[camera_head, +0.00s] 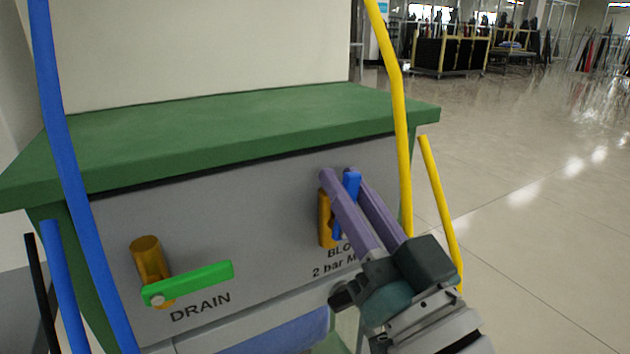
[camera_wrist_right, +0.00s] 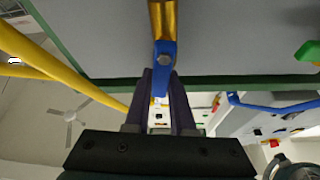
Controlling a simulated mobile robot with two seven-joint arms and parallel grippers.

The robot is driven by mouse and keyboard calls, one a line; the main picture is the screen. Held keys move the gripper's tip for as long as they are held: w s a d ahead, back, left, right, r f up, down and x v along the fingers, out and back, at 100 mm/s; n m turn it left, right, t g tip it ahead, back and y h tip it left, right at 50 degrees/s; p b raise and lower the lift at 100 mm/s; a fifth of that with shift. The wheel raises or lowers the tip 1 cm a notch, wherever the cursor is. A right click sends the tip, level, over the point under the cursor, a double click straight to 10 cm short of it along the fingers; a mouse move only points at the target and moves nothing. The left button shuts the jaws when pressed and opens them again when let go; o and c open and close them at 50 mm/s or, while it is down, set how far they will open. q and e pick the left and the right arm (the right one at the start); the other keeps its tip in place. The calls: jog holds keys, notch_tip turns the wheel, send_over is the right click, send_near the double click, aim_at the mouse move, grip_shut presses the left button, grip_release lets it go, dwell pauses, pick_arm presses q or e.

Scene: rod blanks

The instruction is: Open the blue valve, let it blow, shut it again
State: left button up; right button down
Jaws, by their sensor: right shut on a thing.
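The blue valve handle (camera_head: 352,186) is on the grey panel above the partly hidden "BLO…" and "2 bar M…" lettering. It stands roughly upright, beside and nearly in line with its brass body (camera_head: 325,222). My right gripper (camera_head: 338,173) is shut on the handle, its purple fingers on either side of it and hiding part of it. In the right wrist view the blue handle (camera_wrist_right: 165,65) with its bolt runs down between the fingers of my gripper (camera_wrist_right: 163,75), below the brass body (camera_wrist_right: 162,20). My left gripper is out of view.
A green drain handle (camera_head: 190,283) lies nearly level across its brass body (camera_head: 148,255) at the panel's left. A green top (camera_head: 230,125) overhangs the panel. A blue hose (camera_head: 65,150) and a yellow hose (camera_head: 400,120) flank it. Open floor (camera_head: 540,210) lies right.

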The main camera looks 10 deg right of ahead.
jog(key=shift+s+a+n+y, duration=0.1)
jog(key=shift+a+n+y, duration=0.1)
jog(key=shift+n+y, duration=0.35)
jog(key=shift+s+a+n+y, duration=0.15)
jog(key=shift+n+y, duration=0.1)
jog(key=shift+n, duration=0.6)
jog(key=shift+w, duration=0.1)
jog(key=c, duration=0.8)
grip_release()
jog(key=shift+o, duration=0.2)
jog(key=shift+g, duration=0.3)
jog(key=p+v, duration=0.1)
jog(key=v, duration=0.9)
